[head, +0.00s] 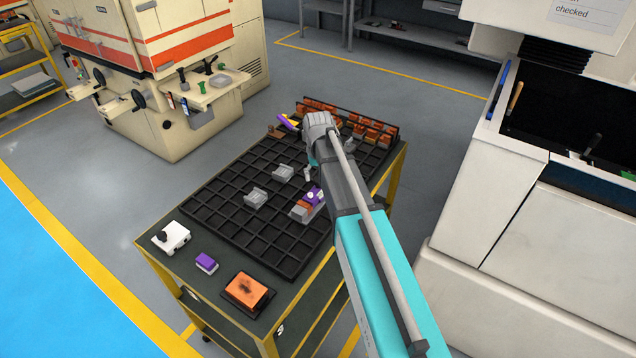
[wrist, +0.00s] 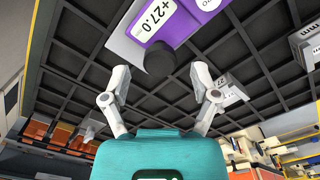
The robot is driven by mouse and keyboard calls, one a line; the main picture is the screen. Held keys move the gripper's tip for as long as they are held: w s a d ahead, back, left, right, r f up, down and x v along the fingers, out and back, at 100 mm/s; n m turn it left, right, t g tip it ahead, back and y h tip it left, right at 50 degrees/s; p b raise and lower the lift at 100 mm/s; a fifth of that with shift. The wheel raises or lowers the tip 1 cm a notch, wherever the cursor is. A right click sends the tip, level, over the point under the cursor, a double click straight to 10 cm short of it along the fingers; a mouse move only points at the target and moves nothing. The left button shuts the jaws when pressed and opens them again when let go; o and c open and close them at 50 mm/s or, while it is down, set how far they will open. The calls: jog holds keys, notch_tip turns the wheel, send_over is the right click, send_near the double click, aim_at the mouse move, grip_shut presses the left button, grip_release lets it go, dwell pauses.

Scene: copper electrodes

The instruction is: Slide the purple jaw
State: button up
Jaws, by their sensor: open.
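In the head view my gripper (head: 308,174) is small and partly hidden by my arm, just beyond the fixture.
Two grey blocks (head: 255,198) (head: 283,172) stand on the tray to the left. Orange electrodes (head: 370,130) fill the tray's far end. A white device (head: 171,237), a purple box (head: 206,262) and an orange block (head: 247,291) lie on the near table.

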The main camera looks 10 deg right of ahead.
jog(key=shift+f+b, duration=0.4)
jog(key=shift+f, duration=0.2)
